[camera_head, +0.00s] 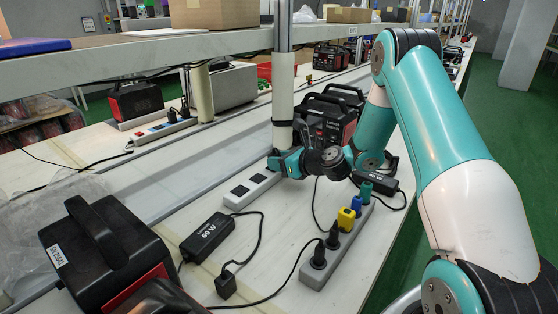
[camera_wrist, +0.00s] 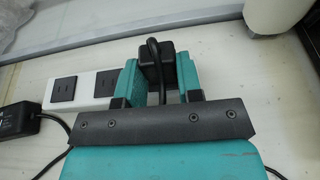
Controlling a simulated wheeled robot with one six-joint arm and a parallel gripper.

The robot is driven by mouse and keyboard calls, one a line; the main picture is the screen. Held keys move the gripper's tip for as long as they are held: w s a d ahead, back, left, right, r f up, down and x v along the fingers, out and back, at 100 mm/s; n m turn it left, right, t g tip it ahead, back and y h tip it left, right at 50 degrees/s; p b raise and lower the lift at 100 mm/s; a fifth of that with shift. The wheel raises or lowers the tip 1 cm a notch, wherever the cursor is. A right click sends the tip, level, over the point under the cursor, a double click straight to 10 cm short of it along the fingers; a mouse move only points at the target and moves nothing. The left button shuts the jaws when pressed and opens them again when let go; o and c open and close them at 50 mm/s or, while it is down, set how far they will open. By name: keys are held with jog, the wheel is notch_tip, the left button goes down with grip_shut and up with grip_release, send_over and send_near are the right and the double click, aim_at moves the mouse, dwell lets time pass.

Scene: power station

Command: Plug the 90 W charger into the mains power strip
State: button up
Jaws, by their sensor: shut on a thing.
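My gripper (camera_head: 283,163) is shut on a black plug (camera_wrist: 156,62); its teal fingers press the plug from both sides in the wrist view. The plug's cable loops back under the gripper. The white power strip (camera_head: 233,200) lies on the bench; two of its dark sockets show, also in the wrist view (camera_wrist: 85,88). My gripper is at the strip's far end and hides it there. I cannot tell whether the plug is in a socket. A black charger (camera_head: 377,179) lies behind the grey strip; its label is unreadable here.
A charger marked 60 W (camera_head: 208,237) lies left of the strip, its loose plug (camera_head: 226,285) in front. A grey strip (camera_head: 335,252) holds black, yellow, blue and teal plugs. A black-red power station (camera_head: 110,255) stands at front left. A shelf post (camera_head: 283,95) rises behind my gripper.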

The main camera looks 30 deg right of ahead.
jog(key=o, duration=1)
jog(key=shift+s, duration=0.1)
jog(key=v, duration=1.2)
jog(key=shift+d, duration=0.1)
